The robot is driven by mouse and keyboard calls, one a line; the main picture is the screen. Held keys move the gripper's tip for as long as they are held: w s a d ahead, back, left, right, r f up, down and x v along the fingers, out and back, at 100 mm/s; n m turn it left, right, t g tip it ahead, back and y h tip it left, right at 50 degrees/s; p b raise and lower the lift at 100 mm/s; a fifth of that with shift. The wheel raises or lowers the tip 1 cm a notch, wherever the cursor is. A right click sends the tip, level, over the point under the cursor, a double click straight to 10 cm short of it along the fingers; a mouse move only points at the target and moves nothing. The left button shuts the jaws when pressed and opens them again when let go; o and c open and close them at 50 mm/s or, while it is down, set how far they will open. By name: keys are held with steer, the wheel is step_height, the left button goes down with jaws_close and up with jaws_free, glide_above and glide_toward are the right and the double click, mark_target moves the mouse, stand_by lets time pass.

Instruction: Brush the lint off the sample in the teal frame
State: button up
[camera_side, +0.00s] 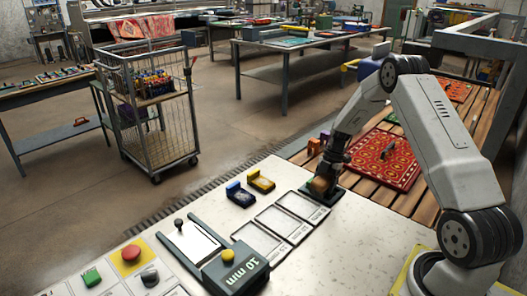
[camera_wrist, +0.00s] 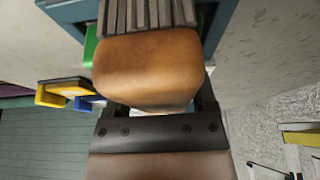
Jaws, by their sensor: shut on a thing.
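My gripper (camera_side: 325,172) is low over the far end of the pale worktop and shut on a brown wooden brush block (camera_side: 319,185). The teal frame (camera_side: 332,194) lies directly under my gripper, and dark teal edges also show at the top of the wrist view (camera_wrist: 70,11). The block and gripper hide most of the sample inside the frame. I cannot tell whether bristles touch it, and no lint is visible.
Several pale framed panels (camera_side: 279,222) run along the worktop towards a grey block marked 10 mm (camera_side: 240,270). A yellow holder (camera_side: 261,181) and a blue holder (camera_side: 240,196) lie left of them. A red patterned rug (camera_side: 384,162) lies on slats behind my arm.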

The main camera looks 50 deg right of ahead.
steer(key=shift+a+f, duration=0.15)
steer(key=shift+a, duration=1)
steer(key=shift+d, duration=0.15)
steer(key=shift+d, duration=1.1)
steer(key=shift+d, duration=0.1)
steer(key=shift+d+r, duration=0.25)
steer(key=shift+d, duration=0.75)
steer(key=shift+r, duration=0.1)
steer(key=shift+r, duration=2.95)
